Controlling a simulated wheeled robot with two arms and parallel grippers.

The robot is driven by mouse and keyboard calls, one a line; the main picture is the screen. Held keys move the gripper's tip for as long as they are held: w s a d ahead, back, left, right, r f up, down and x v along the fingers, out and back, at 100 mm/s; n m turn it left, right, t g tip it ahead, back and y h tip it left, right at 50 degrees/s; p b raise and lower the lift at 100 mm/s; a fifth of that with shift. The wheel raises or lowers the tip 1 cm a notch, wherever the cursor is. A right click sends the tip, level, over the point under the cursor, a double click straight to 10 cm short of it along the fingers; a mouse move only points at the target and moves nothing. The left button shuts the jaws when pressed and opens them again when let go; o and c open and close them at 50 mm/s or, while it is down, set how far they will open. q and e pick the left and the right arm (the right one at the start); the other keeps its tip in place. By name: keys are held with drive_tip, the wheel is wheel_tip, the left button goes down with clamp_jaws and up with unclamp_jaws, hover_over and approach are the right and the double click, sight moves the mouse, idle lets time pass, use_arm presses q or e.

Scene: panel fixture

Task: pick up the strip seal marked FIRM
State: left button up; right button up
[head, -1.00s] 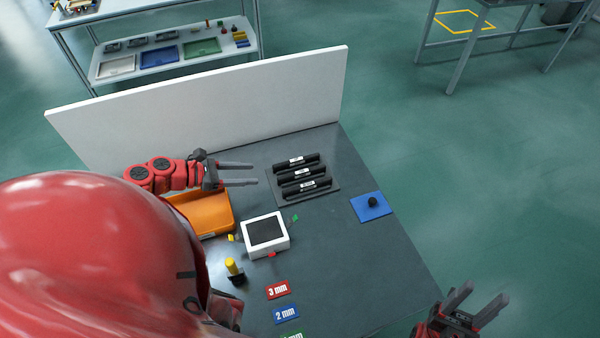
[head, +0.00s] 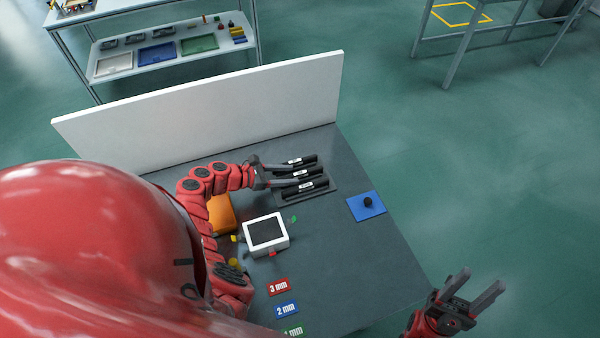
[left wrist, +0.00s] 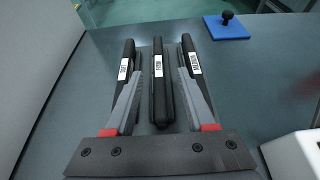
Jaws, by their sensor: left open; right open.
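Three black strip seals with white labels lie side by side on a dark tray (head: 331,190). In the left wrist view the middle strip's label appears to read FIRM (left wrist: 158,68). The left strip (left wrist: 124,68) appears to read SOFT; the right one's longer label (left wrist: 194,64) is hard to read. The FIRM strip is also the middle one in the head view (head: 318,170). My left gripper (head: 292,174) is open, its fingers on either side of the FIRM strip; I cannot tell whether they touch it. My right gripper (head: 474,290) is open and empty, off the table's right edge.
A white panel (head: 210,115) stands along the back edge. An orange bin (head: 220,214), a white box with a dark top (head: 266,234) and a blue plate with a black knob (head: 366,206) are nearby. Thickness cards (head: 279,287) lie in front. The table's right front is clear.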

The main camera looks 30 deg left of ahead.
sight(297, 173)
use_arm(q)
drive_tip(key=p+x, duration=0.1)
drive_tip(key=x, duration=0.2)
drive_tip(key=shift+w+r, duration=0.15)
drive_tip(key=shift+w, duration=0.05)
drive_tip(key=shift+w+d+f, duration=0.25)
drive_tip(key=shift+d+f, duration=0.05)
drive_tip(key=shift+f, duration=0.05)
drive_tip(key=shift+c, duration=0.3)
clamp_jaws()
